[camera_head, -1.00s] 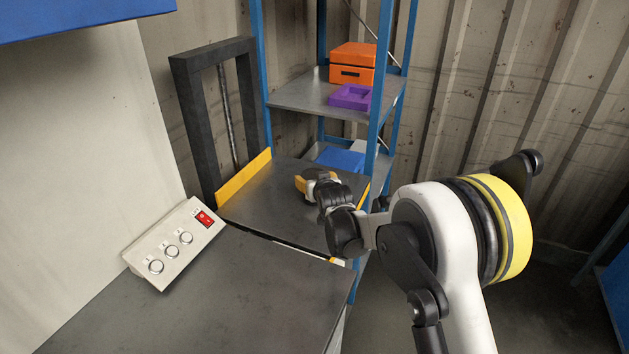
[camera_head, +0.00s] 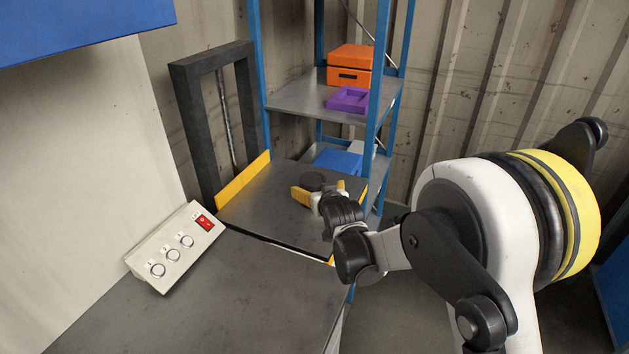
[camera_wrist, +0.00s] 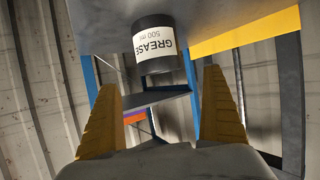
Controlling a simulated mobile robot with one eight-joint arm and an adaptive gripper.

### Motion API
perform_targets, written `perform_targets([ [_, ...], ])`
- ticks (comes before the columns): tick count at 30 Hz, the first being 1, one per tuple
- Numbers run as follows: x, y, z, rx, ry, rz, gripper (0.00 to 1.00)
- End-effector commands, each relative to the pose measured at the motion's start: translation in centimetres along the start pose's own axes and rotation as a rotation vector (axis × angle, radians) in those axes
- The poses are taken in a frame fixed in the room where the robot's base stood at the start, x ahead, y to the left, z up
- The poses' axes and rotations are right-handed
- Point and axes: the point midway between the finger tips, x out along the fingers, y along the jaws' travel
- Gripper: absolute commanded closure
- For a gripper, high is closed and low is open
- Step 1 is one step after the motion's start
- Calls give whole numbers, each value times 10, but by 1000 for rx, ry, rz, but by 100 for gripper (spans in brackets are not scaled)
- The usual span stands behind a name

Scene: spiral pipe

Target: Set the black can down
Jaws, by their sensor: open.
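The black can (camera_head: 313,181) stands on the grey metal platform (camera_head: 265,215), its round dark top showing in the head view. In the wrist view the picture is inverted, and the can (camera_wrist: 154,45) shows a white label reading "GREASE 500 ml" against the grey surface. My gripper (camera_head: 320,191) is open, with its yellow fingers spread. In the wrist view my gripper (camera_wrist: 160,80) has one finger to each side, with clear gaps to the can, which sits around or just beyond the fingertips. The can's lower part is hidden in the head view.
A yellow strip (camera_head: 244,180) edges the platform beside a dark upright frame (camera_head: 186,125). A blue-posted shelf behind holds an orange box (camera_head: 349,66) and a purple tray (camera_head: 348,100). A control box (camera_head: 176,246) stands on the nearer bench (camera_head: 240,300).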

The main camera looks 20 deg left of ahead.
Motion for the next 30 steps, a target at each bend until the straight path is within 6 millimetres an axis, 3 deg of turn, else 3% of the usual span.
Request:
perform_targets([
  [6,-30,0,-1,0,0,0,3],
  [16,-36,1,0,1,-1,2,3],
  [20,-53,22,-11,11,-24,28,3],
  [23,-89,58,-26,31,-69,72,3],
  [27,-166,116,-38,74,-157,153,3],
  [30,-226,149,-35,109,-222,208,3],
])
